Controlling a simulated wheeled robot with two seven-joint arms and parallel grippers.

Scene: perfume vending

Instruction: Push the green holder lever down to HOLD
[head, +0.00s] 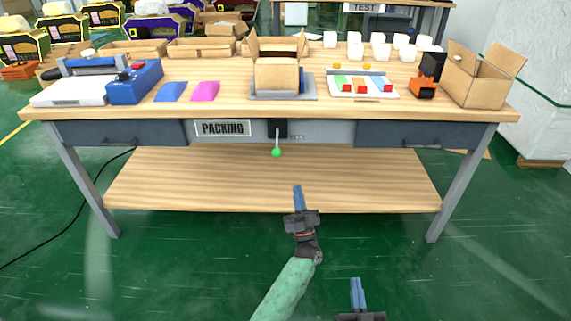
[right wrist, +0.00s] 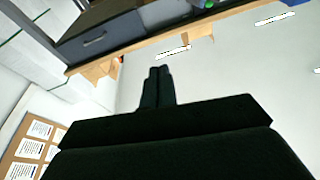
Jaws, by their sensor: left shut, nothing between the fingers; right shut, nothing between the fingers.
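The green holder lever (head: 276,152) is a thin rod with a round green knob, on a dark mount under the front edge of the packing table (head: 440,112). The knob shows below the mount; I cannot tell its exact angle. My left gripper (head: 298,190) is shut and empty, fingers pointing toward the table, below and right of the knob and apart from it. My right gripper (head: 357,284) is shut and empty at the bottom of the head view, farther from the lever. Its closed fingers (right wrist: 156,82) also show in the right wrist view.
An open cardboard box (head: 276,78) stands on the holder plate above the lever. A PACKING sign (head: 223,128) and two drawers (head: 413,135) line the table front. A lower wooden shelf (head: 160,185) runs underneath. The floor before the table is clear.

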